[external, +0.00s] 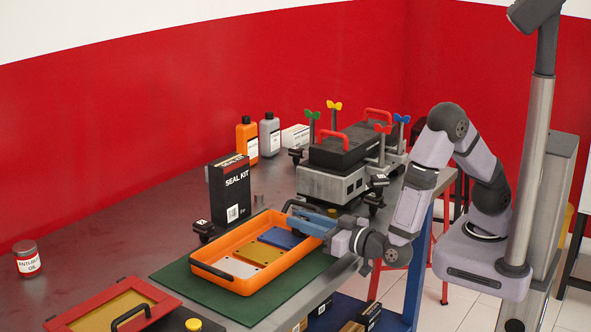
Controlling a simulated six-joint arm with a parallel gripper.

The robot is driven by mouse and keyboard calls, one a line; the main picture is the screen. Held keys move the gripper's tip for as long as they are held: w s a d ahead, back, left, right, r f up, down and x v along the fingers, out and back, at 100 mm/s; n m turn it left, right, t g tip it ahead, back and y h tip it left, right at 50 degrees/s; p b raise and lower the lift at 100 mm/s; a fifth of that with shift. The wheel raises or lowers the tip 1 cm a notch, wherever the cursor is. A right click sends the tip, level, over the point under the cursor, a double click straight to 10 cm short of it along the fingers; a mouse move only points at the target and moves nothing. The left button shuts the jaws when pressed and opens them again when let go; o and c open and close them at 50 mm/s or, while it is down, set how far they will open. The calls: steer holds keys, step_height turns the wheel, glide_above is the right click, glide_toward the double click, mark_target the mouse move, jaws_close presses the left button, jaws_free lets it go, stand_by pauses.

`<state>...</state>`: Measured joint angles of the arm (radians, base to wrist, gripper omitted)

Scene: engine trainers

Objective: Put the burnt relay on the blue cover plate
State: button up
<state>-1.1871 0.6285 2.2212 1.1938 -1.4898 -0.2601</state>
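The blue cover plate (281,238) lies flat in the orange tray (222,279), at the end nearest my arm. My gripper (308,222) is low over that end of the tray, close to the blue plate. Its fingers are small and partly overlap the tray rim, so I cannot tell whether they are open or shut or hold anything. Small black relay-like blocks stand on the bench: one left of the tray (203,230), and others around the engine, including one on its right (375,201). I cannot tell which one is burnt.
Yellow (257,253) and white (231,267) plates lie beside the blue one. A black SEAL KIT box (229,190) stands behind the tray. The engine trainer (338,166) stands behind my gripper. A red-framed tray (112,308) is front left. The bench's left-middle is clear.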

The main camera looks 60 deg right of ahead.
steer(key=shift+d+f, duration=0.3)
steer(key=shift+f, duration=0.55)
steer(key=shift+r+p, duration=0.4)
steer(key=shift+r, duration=0.05)
steer(key=shift+s+a+g, duration=0.15)
steer(key=shift+s+g, duration=0.05)
steer(key=shift+g, duration=0.1)
steer(key=s, duration=1.1)
steer(key=shift+s+a+r+b, duration=0.1)
steer(key=shift+s+r+b, duration=0.15)
steer(key=shift+b, duration=0.05)
steer(key=shift+r, duration=0.1)
